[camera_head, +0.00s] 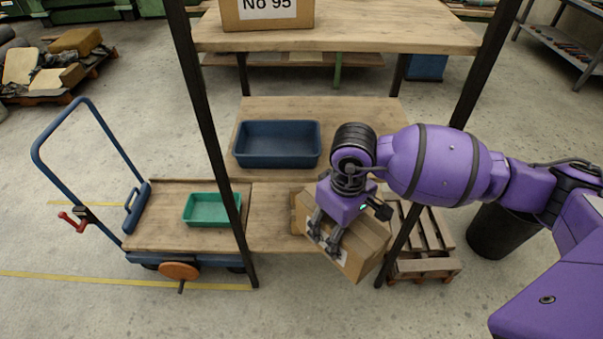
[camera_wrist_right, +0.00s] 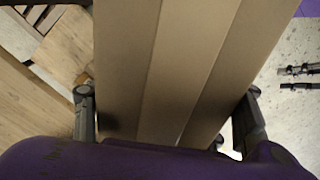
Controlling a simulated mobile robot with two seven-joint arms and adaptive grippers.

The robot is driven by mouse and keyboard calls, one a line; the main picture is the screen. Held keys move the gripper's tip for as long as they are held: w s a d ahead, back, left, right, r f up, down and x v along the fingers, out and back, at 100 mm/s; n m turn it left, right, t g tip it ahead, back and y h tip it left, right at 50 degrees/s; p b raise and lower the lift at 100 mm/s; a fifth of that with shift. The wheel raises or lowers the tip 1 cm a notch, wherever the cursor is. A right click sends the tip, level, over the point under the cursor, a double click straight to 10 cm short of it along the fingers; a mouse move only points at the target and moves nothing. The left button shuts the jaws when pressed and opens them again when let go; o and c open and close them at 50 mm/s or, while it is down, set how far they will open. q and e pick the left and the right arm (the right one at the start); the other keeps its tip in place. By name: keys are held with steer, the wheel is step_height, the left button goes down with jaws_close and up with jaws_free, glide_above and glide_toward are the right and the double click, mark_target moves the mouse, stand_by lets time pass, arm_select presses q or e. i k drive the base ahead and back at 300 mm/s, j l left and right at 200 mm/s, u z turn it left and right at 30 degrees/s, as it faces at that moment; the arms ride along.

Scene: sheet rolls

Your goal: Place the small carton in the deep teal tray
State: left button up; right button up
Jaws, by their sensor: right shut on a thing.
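My right gripper (camera_head: 327,233) is shut on a brown cardboard carton (camera_head: 362,250) with a white label. The carton is tilted at the front right edge of the lower shelf. In the right wrist view the carton (camera_wrist_right: 168,70) fills the middle between the two fingers. A teal-green tray (camera_head: 210,222) sits empty on the trolley at the left. A larger dark blue tray (camera_head: 278,160) sits empty on the shelf behind. In the wrist view, dark finger-like pieces at the right edge may be my left gripper (camera_wrist_right: 300,78); the head view does not show it.
A carton marked No 95 (camera_head: 267,13) stands on the upper shelf (camera_head: 400,35). A wooden pallet (camera_head: 425,240) and a black bin (camera_head: 500,230) are at the right.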

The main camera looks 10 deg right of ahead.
mark_target(215, 214)
steer(key=i+j, duration=0.1)
steer(key=j, duration=0.2)
steer(key=i+j+z, duration=0.1)
steer(key=j, duration=0.25)
steer(key=i+j, duration=0.15)
steer(key=j, duration=0.15)
steer(key=i+j+z, duration=0.1)
steer(key=j, duration=0.25)
steer(key=i+j, duration=0.1)
steer(key=j, duration=0.5)
steer(key=i+j+z, duration=0.15)
steer(key=j, duration=1.1)
steer(key=i+j, duration=0.1)
steer(key=j, duration=0.25)
steer(key=i+j+z, duration=0.1)
steer(key=j, duration=0.2)
steer(key=i+j+z, duration=0.15)
steer(key=i+j, duration=0.6)
